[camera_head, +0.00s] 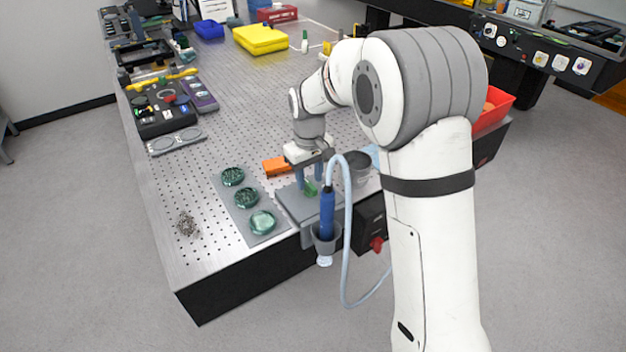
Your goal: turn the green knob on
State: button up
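A small green piece (311,189), which looks like the green knob, stands on a grey plate (291,208) near the table's front edge. My gripper (309,184) points down over this plate from above. Its two blue fingers are apart, with the green piece low between or just behind them. I cannot tell whether they touch it. The knob's shape and setting are too small to make out.
A blue handheld tool (327,213) with a pale hose stands in a holder at the front edge, close to my gripper. A black box with a red knob (377,244) is right of it. An orange block (276,167) and green round dishes (246,197) lie left.

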aim_at(310, 184)
jog(key=shift+r, duration=3.15)
jog(key=shift+d, duration=0.1)
